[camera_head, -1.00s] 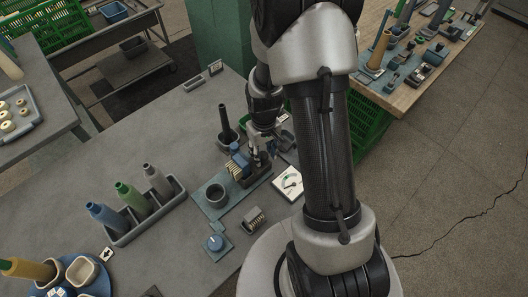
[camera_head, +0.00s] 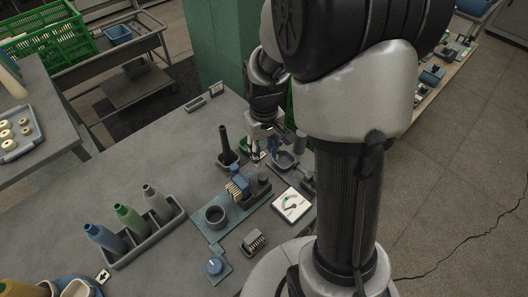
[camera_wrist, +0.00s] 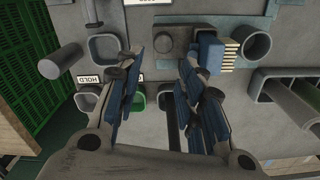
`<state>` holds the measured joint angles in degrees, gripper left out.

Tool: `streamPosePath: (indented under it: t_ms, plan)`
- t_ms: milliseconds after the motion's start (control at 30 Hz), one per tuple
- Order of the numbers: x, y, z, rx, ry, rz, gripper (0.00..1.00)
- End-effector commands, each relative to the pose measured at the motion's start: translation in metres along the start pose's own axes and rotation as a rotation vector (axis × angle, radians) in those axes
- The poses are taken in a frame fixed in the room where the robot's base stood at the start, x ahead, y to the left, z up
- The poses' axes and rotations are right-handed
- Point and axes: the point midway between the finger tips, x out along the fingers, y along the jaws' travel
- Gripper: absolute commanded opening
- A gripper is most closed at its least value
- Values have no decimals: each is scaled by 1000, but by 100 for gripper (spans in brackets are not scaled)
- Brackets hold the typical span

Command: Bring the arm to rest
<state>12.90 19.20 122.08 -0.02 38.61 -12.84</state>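My gripper (camera_head: 262,140) hangs over the far part of the grey table, near a dark post standing in a cup (camera_head: 227,150). In the wrist view my gripper (camera_wrist: 160,62) shows two blue-padded fingers spread apart, with nothing between them. A blue-grey fixture plate (camera_head: 228,217) lies below and nearer, with a dark round cup (camera_head: 215,216) and a blue block with pale slats on it. The fingers appear clear of the fixture. My arm hides part of the table's right side.
A grey tray (camera_head: 150,240) holds blue, green and grey cones at left. A HOLD label (camera_wrist: 89,79) marks a bin in the wrist view. Bare table (camera_head: 120,170) lies at left.

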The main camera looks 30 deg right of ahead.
Motion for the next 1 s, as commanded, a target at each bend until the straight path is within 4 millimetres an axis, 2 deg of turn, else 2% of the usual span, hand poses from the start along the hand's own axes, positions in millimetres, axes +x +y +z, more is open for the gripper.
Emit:
streamPosePath:
  t_ms: [267,367,467,667,800,1000]
  plan:
    - [0,0,0,0,1,0,36]
    - [-7,-2,1,-1,11,2,36]
    - [-27,-9,6,-2,39,8,36]
    - [-86,-31,32,-4,127,21,36]
    - [-120,-47,59,-3,190,24,36]
    - [-155,-66,101,-3,281,21,36]
